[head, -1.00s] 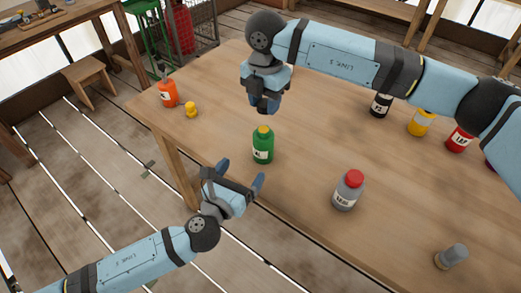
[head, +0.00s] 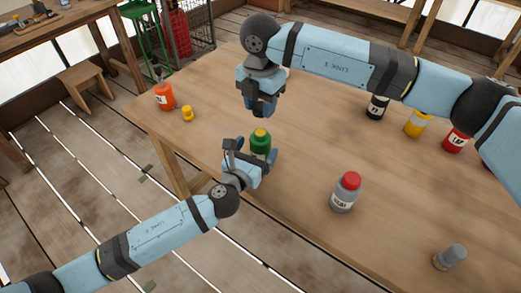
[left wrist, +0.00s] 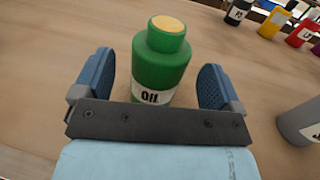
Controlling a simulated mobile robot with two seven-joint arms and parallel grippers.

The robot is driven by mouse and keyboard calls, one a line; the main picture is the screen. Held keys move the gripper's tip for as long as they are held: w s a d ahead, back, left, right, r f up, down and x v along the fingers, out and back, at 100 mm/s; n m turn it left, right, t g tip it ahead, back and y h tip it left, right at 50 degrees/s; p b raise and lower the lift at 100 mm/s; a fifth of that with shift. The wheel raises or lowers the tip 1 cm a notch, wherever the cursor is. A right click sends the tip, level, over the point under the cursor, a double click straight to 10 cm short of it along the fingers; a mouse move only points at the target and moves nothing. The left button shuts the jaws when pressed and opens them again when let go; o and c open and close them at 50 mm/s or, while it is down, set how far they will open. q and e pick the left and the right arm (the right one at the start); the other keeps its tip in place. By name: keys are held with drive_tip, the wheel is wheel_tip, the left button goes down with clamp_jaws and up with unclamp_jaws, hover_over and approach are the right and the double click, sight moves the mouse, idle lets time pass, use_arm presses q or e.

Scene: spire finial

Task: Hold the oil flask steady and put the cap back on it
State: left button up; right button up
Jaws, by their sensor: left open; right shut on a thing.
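The green oil flask (head: 260,143) stands upright near the table's front edge, labelled "Oil" in the left wrist view (left wrist: 160,70). Its top shows a yellow disc, and I see no separate cap on the neck. My left gripper (head: 256,157) is open, with one blue finger on each side of the flask. In the left wrist view there is a gap between each finger and the flask. My right gripper (head: 261,108) points down above and behind the flask. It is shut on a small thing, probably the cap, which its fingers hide.
An orange bottle (head: 165,96) and a small yellow piece (head: 187,114) are at the left. A grey bottle with a red cap (head: 345,192) stands right of the flask, and a grey container (head: 450,257) farther right. Black (head: 377,106), yellow (head: 418,123) and red (head: 456,139) bottles line the back right.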

sight(260, 132)
use_arm(q)
drive_tip(key=shift+x, duration=1.4)
drive_tip(key=c, duration=1.4)
use_arm(e)
drive_tip(key=shift+f, duration=2.5)
